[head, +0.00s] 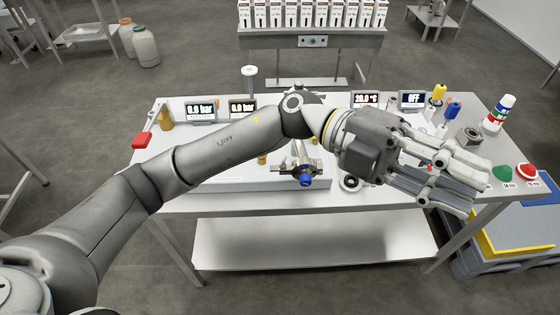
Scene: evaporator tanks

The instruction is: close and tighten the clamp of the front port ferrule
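A metal port fitting with a small blue part (306,180) projects at the front middle of the white table. Metal clamp-like parts (300,165) sit around it, too small to tell whether the clamp is open or shut. My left gripper (466,186) is to the right of the fitting, above the table's right half, fingers pointing right. It is apart from the fitting. Its two fingers lie close side by side, but I cannot tell whether they are open or shut. Nothing held shows. My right gripper is not in view.
The white table (225,205) bears pressure displays (243,108), a temperature display (366,99) and a dark ring (350,183). A blue and yellow crate (505,240) stands below right.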

